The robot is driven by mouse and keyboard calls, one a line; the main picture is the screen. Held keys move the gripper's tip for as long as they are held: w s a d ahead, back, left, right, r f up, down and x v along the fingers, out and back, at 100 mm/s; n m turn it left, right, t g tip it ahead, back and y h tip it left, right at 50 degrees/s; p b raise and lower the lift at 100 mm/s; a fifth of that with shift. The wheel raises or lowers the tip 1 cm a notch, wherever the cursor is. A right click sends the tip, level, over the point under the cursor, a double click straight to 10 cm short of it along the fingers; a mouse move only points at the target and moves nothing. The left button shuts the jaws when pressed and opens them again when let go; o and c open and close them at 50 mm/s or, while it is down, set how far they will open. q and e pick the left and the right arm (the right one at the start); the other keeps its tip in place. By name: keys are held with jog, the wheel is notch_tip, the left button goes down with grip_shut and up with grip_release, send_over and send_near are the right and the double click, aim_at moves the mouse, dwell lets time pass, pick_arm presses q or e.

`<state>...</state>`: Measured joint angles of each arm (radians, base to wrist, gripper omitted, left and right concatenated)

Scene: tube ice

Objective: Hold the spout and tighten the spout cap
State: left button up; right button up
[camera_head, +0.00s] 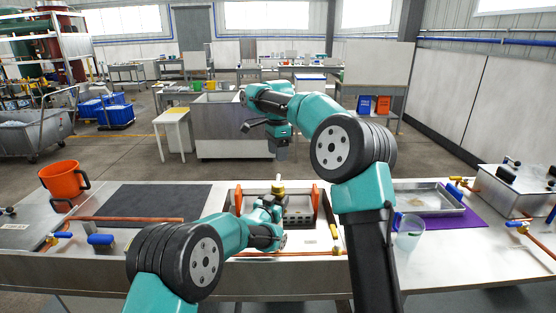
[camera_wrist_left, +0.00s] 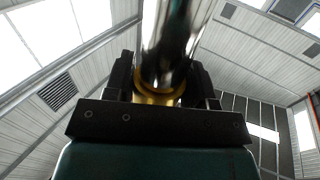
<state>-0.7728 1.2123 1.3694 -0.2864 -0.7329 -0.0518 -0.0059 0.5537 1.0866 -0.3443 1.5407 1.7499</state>
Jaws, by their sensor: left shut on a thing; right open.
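I cannot tell the spout cap apart from the spout. My right gripper (camera_head: 264,141) is open, raised above and beyond the spout, with nothing visible between its fingers.
A dark mat (camera_head: 155,204) and orange bucket (camera_head: 63,180) are at left. Copper pipes run along the bench front.

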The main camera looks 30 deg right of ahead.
pick_arm(q)
jog(key=o, duration=1.2)
jog(key=shift+a, duration=0.15)
jog(key=v, duration=1.1)
jog(key=shift+s+a, duration=0.2)
jog(key=shift+a, duration=0.15)
